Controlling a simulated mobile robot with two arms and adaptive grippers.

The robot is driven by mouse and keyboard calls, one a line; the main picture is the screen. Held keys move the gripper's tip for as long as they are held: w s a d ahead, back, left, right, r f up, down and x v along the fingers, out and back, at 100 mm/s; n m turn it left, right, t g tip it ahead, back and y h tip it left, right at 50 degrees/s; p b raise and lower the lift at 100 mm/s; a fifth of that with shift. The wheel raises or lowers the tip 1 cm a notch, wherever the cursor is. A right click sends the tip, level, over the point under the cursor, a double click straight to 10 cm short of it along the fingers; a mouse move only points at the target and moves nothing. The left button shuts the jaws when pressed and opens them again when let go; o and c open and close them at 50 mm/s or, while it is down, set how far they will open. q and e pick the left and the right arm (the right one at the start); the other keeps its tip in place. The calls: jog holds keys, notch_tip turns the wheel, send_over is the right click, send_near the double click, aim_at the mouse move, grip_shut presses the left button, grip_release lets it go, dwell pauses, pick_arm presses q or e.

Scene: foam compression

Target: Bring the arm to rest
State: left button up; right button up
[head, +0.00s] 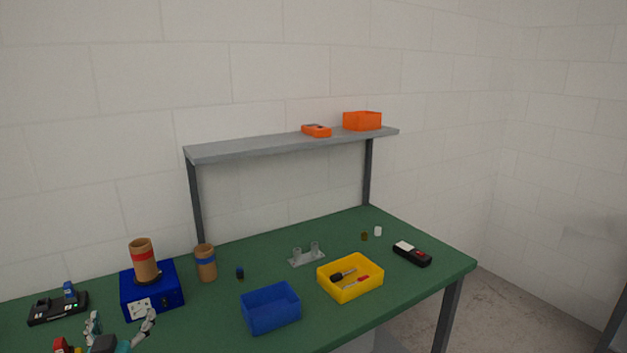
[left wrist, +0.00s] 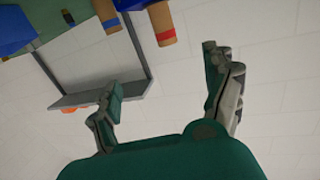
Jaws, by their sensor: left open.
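My left gripper (head: 121,323) is at the bottom left of the head view, in front of the blue box-shaped device. Its two fingers are spread apart with nothing between them. In the left wrist view the open gripper (left wrist: 165,90) shows its fingers wide apart against the white wall. The blue device (head: 152,291) carries a tan cylinder with a red band (head: 145,262). That cylinder also shows at the top of the left wrist view (left wrist: 162,22), apart from the fingers. My right gripper is in neither view.
The green table (head: 225,300) holds a tan cylinder with a blue band (head: 205,263), a blue bin (head: 270,308), a yellow bin (head: 350,279) with tools, a grey holder (head: 307,255) and a black device (head: 412,254). A grey shelf (head: 250,147) stands behind, bearing orange items.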

pick_arm(q)
jog(key=s+d+f+m+g+h, duration=0.25)
jog(key=s+d+f, duration=0.25)
jog(key=s+f, duration=0.25)
jog(key=s+d+f+m+g+h, duration=0.1)
jog(key=s+d+f+g+h, duration=0.1)
jog(key=s+d+f+g, duration=0.45)
jog(key=s+d+f+m+g+h, duration=0.1)
jog(key=s+d+f+g, duration=0.15)
jog(key=s, duration=0.55)
jog(key=s+d+f+m+g, duration=0.1)
jog(key=s+d+f+g, duration=0.2)
jog(key=s, duration=0.5)
notch_tip(320, 180, down, 29)
jog(key=s, duration=0.3)
jog(key=s+a+f, duration=0.3)
jog(key=s+f, duration=1.1)
jog(key=s, duration=0.1)
jog(key=shift+s+g, duration=0.2)
jog(key=shift+g, duration=0.25)
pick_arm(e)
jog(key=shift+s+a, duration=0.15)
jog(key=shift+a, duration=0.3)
